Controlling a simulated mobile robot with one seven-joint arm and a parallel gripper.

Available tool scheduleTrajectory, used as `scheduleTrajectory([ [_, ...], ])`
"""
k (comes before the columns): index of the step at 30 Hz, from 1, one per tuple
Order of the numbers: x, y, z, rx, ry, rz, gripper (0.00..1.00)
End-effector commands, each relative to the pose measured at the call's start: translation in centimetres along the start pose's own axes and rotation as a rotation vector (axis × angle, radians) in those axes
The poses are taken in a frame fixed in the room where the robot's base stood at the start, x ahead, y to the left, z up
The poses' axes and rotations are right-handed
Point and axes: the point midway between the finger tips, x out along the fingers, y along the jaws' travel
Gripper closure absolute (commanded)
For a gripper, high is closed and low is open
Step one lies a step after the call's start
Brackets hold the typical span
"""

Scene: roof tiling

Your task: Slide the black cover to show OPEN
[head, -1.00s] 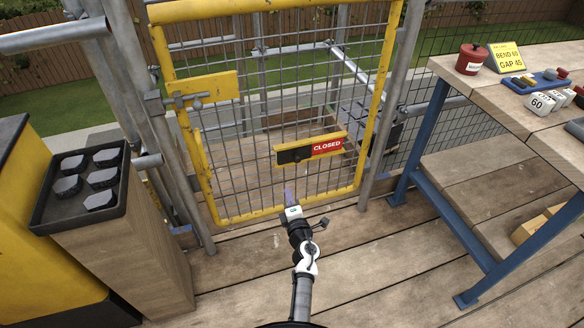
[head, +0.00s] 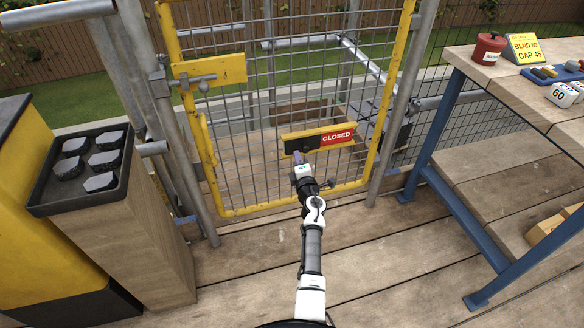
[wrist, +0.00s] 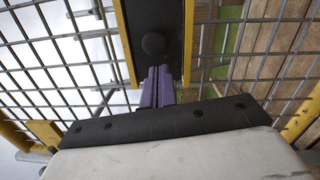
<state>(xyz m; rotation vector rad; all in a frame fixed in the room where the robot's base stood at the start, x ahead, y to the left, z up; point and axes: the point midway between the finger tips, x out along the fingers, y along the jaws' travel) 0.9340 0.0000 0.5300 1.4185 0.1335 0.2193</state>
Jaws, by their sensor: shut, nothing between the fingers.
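The sign on the yellow gate shows the word CLOSED in white on red (head: 337,137) at its right part. The black cover (head: 301,144) covers the left part of the sign. In the wrist view the black cover (wrist: 152,18) carries a round black knob (wrist: 153,43) and lies between two yellow rails. My gripper (head: 298,158) is just below the cover in the head view. In the wrist view its purple fingers (wrist: 157,86) are shut together, with their tips close to the knob. I cannot tell whether they touch it.
The yellow mesh gate (head: 226,212) has a latch bolt on a yellow plate (head: 222,70) at its upper left. A black tray (head: 54,208) of dark pieces stands on a wooden box at left. A workbench (head: 470,60) stands at right.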

Motion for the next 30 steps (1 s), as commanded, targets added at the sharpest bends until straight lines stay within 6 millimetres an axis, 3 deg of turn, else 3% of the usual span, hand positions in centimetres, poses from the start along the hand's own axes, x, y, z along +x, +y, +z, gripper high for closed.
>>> scheduleTrajectory([
  [16,0.2,-0.1,1.3,0.000,-0.001,-0.001,1.00],
  [30,1.2,-2.1,12.7,-0.001,-0.001,0.000,1.00],
])
